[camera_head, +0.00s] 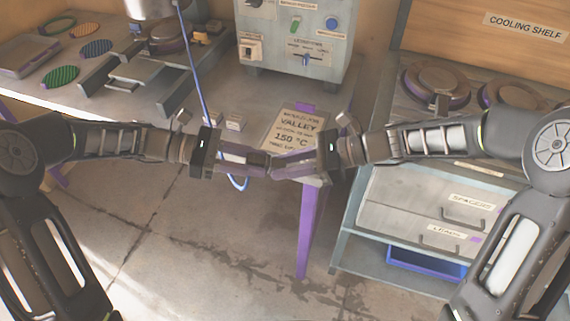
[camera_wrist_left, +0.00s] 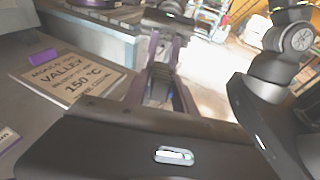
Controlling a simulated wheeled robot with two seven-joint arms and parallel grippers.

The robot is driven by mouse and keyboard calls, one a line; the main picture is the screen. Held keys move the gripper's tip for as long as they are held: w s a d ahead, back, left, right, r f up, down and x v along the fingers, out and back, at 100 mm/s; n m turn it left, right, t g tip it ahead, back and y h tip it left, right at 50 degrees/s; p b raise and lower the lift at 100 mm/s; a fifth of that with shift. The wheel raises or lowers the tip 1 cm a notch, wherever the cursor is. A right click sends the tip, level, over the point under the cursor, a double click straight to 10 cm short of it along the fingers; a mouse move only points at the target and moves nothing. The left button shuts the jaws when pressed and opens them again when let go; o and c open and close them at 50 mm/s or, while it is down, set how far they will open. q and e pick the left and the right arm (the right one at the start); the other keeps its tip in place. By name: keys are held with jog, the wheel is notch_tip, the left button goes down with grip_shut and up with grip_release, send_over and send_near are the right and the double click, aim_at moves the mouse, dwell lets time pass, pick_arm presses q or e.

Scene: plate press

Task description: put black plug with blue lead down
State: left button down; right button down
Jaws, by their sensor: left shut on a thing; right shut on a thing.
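The blue lead (camera_head: 197,80) hangs from the press area at upper left, passes behind my left gripper and loops below it. My left gripper (camera_head: 262,163) and my right gripper (camera_head: 274,167) meet tip to tip in front of the table's edge. Both are shut around the lead's end, in mid-air. The black plug is mostly hidden by the fingers in the head view. In the left wrist view, a dark piece with a bluish tint (camera_wrist_left: 160,92) shows between the fingers of my left gripper (camera_wrist_left: 160,62).
A card reading "VALLEY 150 °C" (camera_head: 291,130) lies on the table by a purple leg (camera_head: 308,225). A grey control box (camera_head: 294,40) stands behind. The press (camera_head: 150,75) and coloured discs (camera_head: 60,77) are left. Drawers (camera_head: 425,205) and the cooling shelf (camera_head: 480,45) are right.

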pick_arm(q)
jog(key=c, duration=0.9)
grip_release()
jog(key=shift+v, duration=6)
jog(key=shift+f, duration=0.1)
